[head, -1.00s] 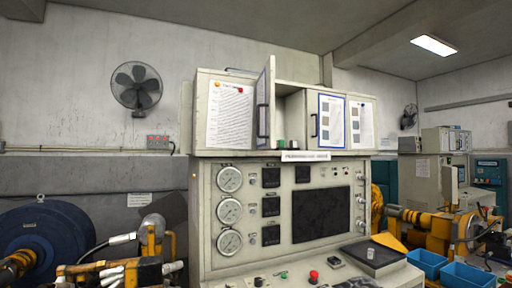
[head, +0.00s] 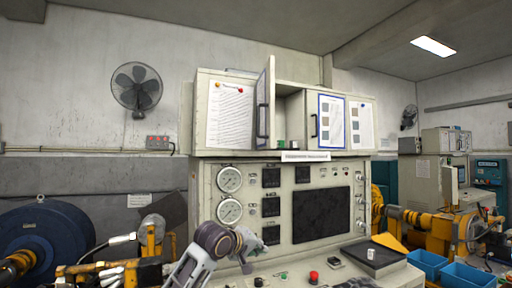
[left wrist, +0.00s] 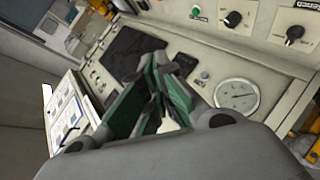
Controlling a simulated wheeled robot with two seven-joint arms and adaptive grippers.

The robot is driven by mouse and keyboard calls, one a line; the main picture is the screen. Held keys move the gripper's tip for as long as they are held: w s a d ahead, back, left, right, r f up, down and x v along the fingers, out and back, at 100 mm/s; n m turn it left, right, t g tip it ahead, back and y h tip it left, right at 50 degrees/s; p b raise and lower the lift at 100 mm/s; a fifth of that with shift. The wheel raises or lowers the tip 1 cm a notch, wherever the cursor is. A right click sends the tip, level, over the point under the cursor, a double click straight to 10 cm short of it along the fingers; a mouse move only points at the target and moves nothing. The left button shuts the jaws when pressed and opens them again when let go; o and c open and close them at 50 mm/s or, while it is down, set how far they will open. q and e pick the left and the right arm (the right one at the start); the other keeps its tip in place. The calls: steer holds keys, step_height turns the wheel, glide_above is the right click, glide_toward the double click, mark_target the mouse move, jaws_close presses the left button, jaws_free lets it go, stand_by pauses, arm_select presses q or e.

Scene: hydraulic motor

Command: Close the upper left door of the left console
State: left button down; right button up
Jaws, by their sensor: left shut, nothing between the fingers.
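The left console (head: 272,172) is a cream cabinet with an upper row of doors. An upper left door (head: 265,105) stands swung outward, seen nearly edge-on, with a dark handle on its face. The dark compartment (head: 291,116) beside it is open to view. My left gripper (head: 262,241) is low in front of the gauge panel, well below the door and apart from it. In the left wrist view its green-padded fingers (left wrist: 163,72) are closed together with nothing between them.
Small items, including a green one (head: 281,143), stand at the compartment's bottom edge. A sloping desk with a red button (head: 314,276) projects below the panel. Blue bins (head: 468,275) are at the lower right. The space before the upper doors looks clear.

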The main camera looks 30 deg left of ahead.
mark_target(265, 145)
arm_select(q)
steer(key=s+a+r+n+t, duration=0.1)
steer(key=s+a+r+n, duration=0.1)
steer(key=r, duration=0.9)
steer(key=s+a+r+n+t, duration=0.2)
steer(key=s+a+r, duration=0.1)
steer(key=r, duration=0.8)
steer(key=s+a+r+n+t, duration=0.2)
steer(key=s+r, duration=0.1)
steer(key=r, duration=0.8)
steer(key=shift+s+a+h, duration=0.3)
steer(key=shift+a+h, duration=0.1)
arm_select(e)
steer(key=shift+f, duration=0.2)
arm_select(q)
steer(key=shift+w+r, duration=0.1)
